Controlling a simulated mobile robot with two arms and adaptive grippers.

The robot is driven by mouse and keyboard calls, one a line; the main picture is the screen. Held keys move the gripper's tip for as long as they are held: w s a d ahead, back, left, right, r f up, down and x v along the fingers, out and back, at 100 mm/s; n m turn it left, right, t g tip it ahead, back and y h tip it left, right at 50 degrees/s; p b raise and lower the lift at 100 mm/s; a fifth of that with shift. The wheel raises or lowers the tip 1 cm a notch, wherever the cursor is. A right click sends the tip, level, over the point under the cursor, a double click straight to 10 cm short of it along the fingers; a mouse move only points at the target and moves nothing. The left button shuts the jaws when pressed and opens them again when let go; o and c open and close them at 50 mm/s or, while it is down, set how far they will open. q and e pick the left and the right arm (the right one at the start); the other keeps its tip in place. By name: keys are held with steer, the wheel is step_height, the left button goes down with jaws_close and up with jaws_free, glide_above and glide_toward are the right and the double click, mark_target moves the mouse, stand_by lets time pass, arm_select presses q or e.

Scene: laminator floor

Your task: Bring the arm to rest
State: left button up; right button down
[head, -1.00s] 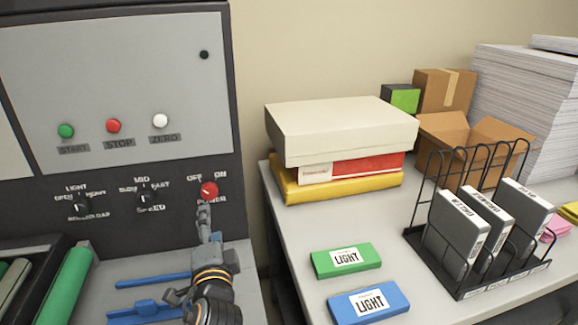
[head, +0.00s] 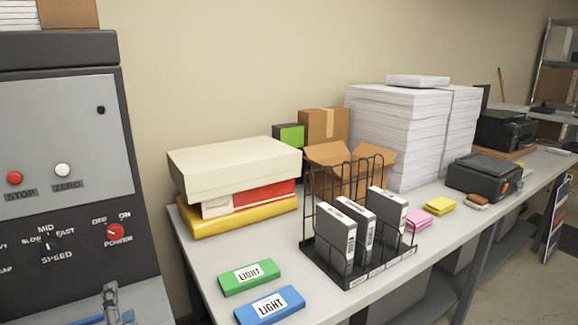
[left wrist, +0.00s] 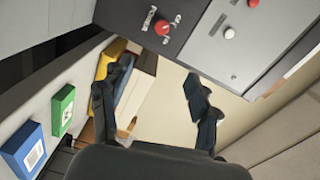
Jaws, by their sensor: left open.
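My left gripper (head: 112,308) shows at the bottom left of the head view, low in front of the laminator's control panel (head: 60,190). In the left wrist view its two fingers (left wrist: 160,103) are spread apart with nothing between them. The red power knob (head: 115,232) is on the panel above the gripper and apart from it. The knob also shows in the left wrist view (left wrist: 162,28), beyond the fingers. My right gripper is in neither view.
Right of the panel is a table with a green box (head: 249,277), a blue box (head: 270,305), stacked boxes (head: 235,165) and a black wire rack (head: 310,252) holding grey cartridges. Paper stacks (head: 395,135) and a black device (head: 484,177) stand farther right.

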arm_select(q)
steer(key=s+d+f+n+g+h, duration=0.4)
steer(key=s+d+f+g+h, duration=0.15)
steer(key=s+f, duration=0.7)
steer(key=s+d+f+n+g+h, duration=0.4)
steer(key=s+d+f+g, duration=0.15)
steer(key=s+f, duration=0.7)
step_height(320, 180, down, 28)
steer(key=g, duration=0.2)
steer(key=s+a+f, duration=0.2)
steer(key=s+f, duration=0.5)
steer(key=s, duration=0.1)
steer(key=s+a+f+g, duration=0.1)
steer(key=s+f, duration=0.6)
steer(key=s, duration=0.1)
steer(key=shift+s+a+f+m, duration=0.2)
steer(key=shift+s+a+m, duration=0.1)
steer(key=shift+s+a, duration=0.1)
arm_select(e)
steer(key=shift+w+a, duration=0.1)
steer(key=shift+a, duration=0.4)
